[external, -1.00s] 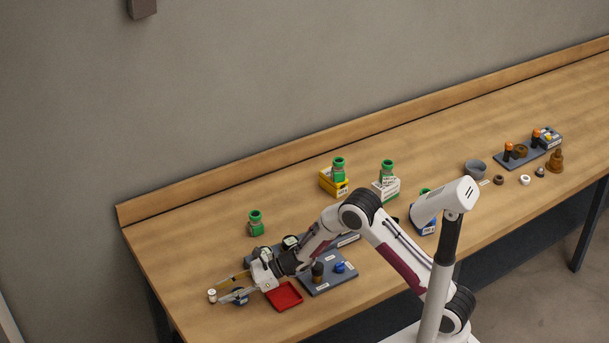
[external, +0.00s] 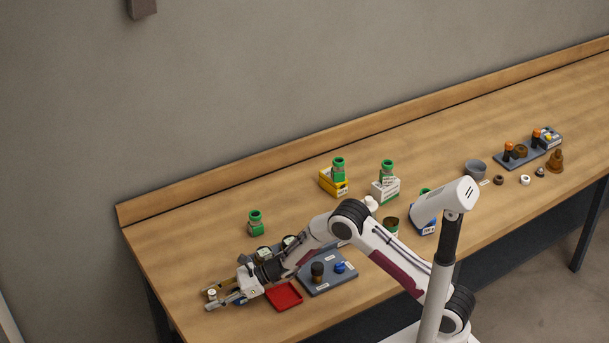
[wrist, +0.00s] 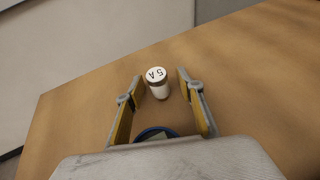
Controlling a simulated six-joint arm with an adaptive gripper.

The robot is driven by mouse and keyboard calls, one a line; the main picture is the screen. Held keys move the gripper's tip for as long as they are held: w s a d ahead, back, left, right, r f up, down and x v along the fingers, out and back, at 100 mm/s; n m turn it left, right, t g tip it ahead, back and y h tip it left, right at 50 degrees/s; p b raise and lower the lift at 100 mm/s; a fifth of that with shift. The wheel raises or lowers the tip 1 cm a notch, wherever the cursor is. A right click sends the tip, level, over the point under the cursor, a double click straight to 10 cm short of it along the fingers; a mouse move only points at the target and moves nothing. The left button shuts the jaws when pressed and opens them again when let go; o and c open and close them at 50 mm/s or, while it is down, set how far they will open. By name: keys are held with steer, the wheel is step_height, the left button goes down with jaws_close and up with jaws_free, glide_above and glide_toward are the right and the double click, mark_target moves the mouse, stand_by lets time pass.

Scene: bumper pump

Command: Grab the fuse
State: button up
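In the wrist view a gap shows between the fuse and each finger. In the external view my gripper (external: 210,299) reaches left along the table to the fuse.
A round dark blue object (wrist: 155,133) lies between the fingers, nearer my palm. A red tray (external: 284,296) and a grey board (external: 325,281) with dark and blue parts are right of my gripper. A green-capped bottle (external: 255,222) stands behind. The table's left edge is close.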

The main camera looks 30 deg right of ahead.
mark_target(212, 292)
steer(key=c, duration=1)
steer(key=shift+c, duration=0.2)
steer(key=shift+r, duration=0.2)
steer(key=shift+r, duration=4.8)
